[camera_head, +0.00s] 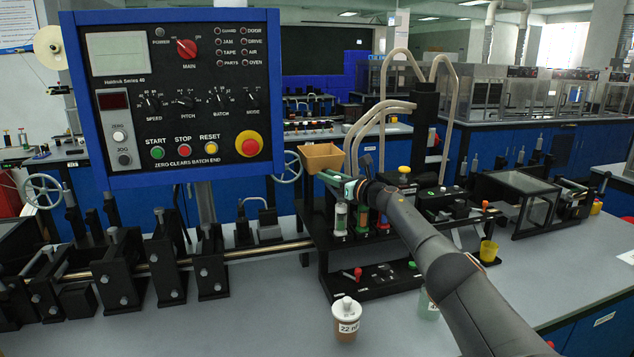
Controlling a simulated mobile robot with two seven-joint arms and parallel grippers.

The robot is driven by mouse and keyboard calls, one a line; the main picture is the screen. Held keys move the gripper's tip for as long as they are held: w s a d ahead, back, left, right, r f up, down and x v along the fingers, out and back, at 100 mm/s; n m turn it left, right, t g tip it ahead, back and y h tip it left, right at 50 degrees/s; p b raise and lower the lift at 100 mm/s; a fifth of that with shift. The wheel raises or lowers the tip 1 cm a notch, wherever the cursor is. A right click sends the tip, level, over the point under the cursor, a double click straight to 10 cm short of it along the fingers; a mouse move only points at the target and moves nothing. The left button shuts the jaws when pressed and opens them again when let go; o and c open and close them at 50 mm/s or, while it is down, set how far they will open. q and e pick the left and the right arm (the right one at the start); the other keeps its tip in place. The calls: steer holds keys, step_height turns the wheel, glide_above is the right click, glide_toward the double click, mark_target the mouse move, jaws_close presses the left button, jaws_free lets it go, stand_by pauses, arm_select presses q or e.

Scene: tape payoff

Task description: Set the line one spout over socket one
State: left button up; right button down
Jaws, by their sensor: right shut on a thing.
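My right gripper (335,182), with greenish fingers, reaches in from the lower right over the black rack and is shut. The piece in its jaws is small and mostly hidden by the fingers; it seems to be the line one spout. Pale hoses (365,117) curve down from a black column (425,120) to just behind the gripper. My left gripper is not in view.
A tan hopper (322,158) stands close beside the fingertips. A control panel (180,90) fills the upper left. The bench front (250,320) is mostly clear.

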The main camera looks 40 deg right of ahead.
steer(key=shift+r, duration=0.1)
stand_by(0.3)
steer(key=c, duration=1)
jaws_free()
steer(key=shift+s, duration=0.1)
